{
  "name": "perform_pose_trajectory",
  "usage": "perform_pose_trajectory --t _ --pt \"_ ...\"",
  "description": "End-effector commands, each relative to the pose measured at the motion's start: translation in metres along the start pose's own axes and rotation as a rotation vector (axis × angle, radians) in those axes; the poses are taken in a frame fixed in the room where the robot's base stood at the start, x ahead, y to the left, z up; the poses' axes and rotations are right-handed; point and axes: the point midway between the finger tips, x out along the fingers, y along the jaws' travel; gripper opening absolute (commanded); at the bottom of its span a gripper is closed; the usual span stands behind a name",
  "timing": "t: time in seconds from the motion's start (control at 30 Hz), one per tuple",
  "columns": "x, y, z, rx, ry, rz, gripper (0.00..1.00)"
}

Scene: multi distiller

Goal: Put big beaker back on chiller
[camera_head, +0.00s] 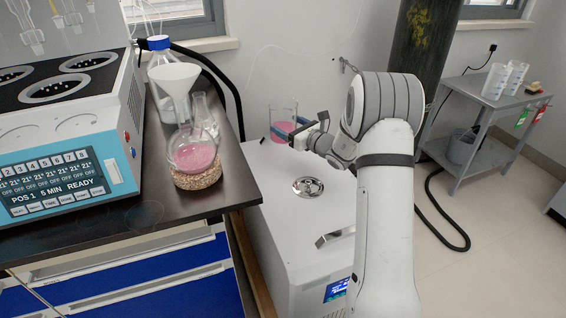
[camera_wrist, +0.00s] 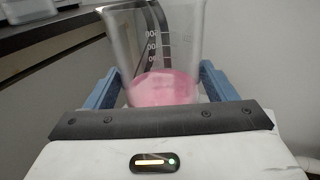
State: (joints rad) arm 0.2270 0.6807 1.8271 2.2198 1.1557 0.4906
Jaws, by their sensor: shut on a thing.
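The big beaker (camera_head: 284,116) is clear glass with pink liquid in its lower part. My gripper (camera_head: 290,130) is shut on it, with blue fingers on either side. In the wrist view the beaker (camera_wrist: 155,50) stands upright between the two fingers (camera_wrist: 158,90), its scale marks facing me. The chiller (camera_head: 300,215) is the white box right of the dark bench, with a round metal lid (camera_head: 308,187) on top. The beaker is over or near the chiller's back part; I cannot tell whether its base touches the top.
The dark bench (camera_head: 150,205) at left holds a round flask (camera_head: 193,155) of pink liquid on a cork ring, a white funnel (camera_head: 175,78), a blue-capped bottle (camera_head: 160,52) and the distiller (camera_head: 60,130). A metal handle (camera_head: 335,236) lies on the chiller's front part. A grey cart (camera_head: 490,100) stands at right.

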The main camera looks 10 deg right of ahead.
Motion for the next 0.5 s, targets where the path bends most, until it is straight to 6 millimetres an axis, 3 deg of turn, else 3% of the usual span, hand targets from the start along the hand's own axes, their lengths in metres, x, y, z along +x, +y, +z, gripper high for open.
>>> perform_pose_trajectory --t 0.23,0.5 --pt "0.000 0.000 -0.045 0.003 0.002 0.000 0.37" --pt "-0.001 0.000 -0.073 0.002 0.000 -0.001 0.37"
